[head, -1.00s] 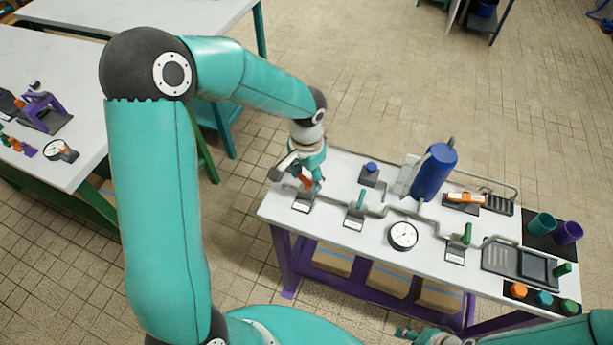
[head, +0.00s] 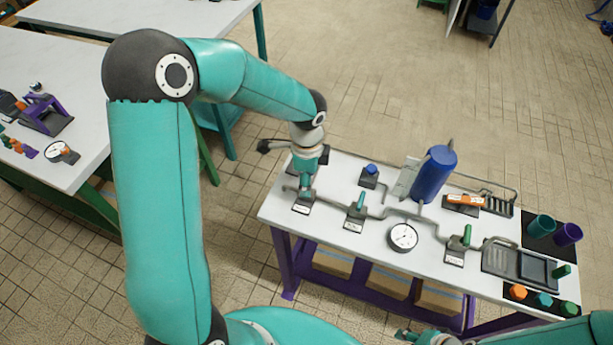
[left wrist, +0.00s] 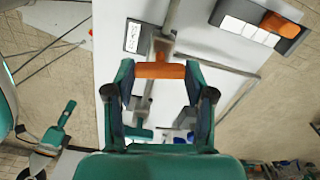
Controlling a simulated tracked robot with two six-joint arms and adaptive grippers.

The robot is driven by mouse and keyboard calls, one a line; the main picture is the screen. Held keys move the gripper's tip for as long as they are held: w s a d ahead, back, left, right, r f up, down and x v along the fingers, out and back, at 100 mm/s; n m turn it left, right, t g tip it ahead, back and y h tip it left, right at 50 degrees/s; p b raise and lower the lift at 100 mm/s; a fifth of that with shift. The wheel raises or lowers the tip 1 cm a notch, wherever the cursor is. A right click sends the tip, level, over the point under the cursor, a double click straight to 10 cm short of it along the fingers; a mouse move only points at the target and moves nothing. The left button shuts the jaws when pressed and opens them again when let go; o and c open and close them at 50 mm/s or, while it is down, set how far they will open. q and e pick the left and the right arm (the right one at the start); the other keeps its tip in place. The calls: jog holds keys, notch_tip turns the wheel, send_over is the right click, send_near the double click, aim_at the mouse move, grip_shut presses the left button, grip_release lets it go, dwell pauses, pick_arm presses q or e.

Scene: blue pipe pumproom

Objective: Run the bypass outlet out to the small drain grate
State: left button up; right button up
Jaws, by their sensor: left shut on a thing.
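My left gripper (head: 305,188) points down over the left end of the pipework, at a valve on a dark labelled base (head: 303,207). In the left wrist view its fingers (left wrist: 160,72) are shut on an orange handle (left wrist: 160,70), which lies crosswise to the grey pipe (left wrist: 172,20). In the head view the gripper hides this handle. A teal-handled valve (head: 360,201) and a green-handled valve (head: 467,236) stand further right. My right gripper (head: 433,338) shows only partly at the bottom edge.
A blue tank (head: 434,174), a pressure gauge (head: 403,236), an orange bar on a dark base (head: 465,200) and a blue-topped block (head: 370,174) stand on the white bench. Teal (head: 541,226) and purple (head: 568,233) cups stand at the right end.

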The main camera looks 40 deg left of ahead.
pick_arm(q)
jog(key=shift+m, duration=1.3)
jog(key=shift+m+p, duration=0.3)
jog(key=o, duration=1.2)
jog(key=shift+c, duration=0.2)
jog(key=shift+r, duration=0.1)
notch_tip(320, 180, up, 12)
